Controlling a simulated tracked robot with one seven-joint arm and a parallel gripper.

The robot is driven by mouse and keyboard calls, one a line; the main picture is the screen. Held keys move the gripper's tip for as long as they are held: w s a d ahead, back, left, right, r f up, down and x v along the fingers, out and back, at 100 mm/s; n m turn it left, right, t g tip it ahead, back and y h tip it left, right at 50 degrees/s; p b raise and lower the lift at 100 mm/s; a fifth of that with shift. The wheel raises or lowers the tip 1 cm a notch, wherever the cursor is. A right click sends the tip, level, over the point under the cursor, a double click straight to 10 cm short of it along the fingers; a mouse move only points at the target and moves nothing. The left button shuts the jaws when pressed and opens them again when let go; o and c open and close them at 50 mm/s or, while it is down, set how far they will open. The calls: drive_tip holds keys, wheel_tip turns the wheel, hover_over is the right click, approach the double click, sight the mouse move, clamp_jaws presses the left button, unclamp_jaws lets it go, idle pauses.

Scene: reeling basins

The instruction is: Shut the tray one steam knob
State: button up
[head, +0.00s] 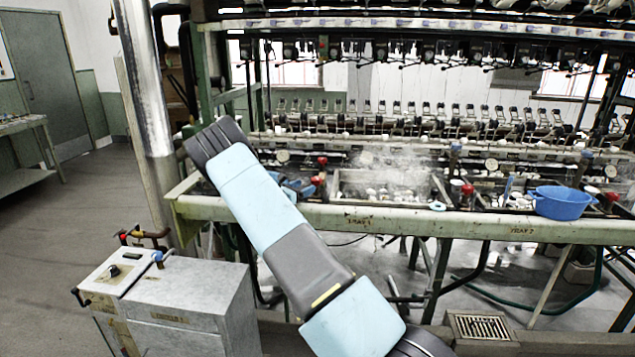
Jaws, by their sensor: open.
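The bench front carries a faint "TRAY 1" label below the left basin, tray one (385,202), which holds water and pale cocoons. White steam hangs over and behind it. A red knob (318,180) stands at its left end, and a second red knob (322,161) shows just behind. I cannot tell which is the steam knob or how far it is turned. My arm crosses the view from lower right to upper left. My gripper (297,187) seems to be the small blue and dark part beside the front red knob, partly hidden by my arm; contact is unclear.
A blue bowl (563,202) sits on the bench near the "TRAY 2" label. Another red knob (467,189) stands between the trays. A grey cabinet (190,305) with valves stands at lower left, near a metal column (146,100). The floor at far left is clear.

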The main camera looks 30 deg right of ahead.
sight(319, 178)
drive_tip(key=x, duration=0.9)
drive_tip(key=shift+w+d, duration=0.1)
drive_tip(key=shift+d, duration=0.15)
drive_tip(key=shift+a, duration=0.15)
drive_tip(key=c, duration=1)
drive_tip(key=shift+o, duration=0.2)
drive_tip(key=shift+r+m+g, duration=0.1)
drive_tip(key=shift+m+g, duration=0.3)
drive_tip(key=shift+g, duration=0.2)
drive_tip(key=m+g+h, duration=0.1)
drive_tip(key=m+g, duration=0.1)
drive_tip(key=g, duration=0.2)
drive_tip(key=shift+m, duration=0.4)
drive_tip(key=shift+s+m+g+y, duration=0.15)
drive_tip(key=shift+s+m+g, duration=0.1)
drive_tip(key=shift+m+g, duration=1.15)
drive_tip(key=shift+s+m+g+y, duration=0.2)
drive_tip(key=shift+m+g, duration=0.5)
drive_tip(key=shift+g, duration=1.3)
drive_tip(key=shift+s, duration=0.1)
drive_tip(key=shift+r, duration=0.1)
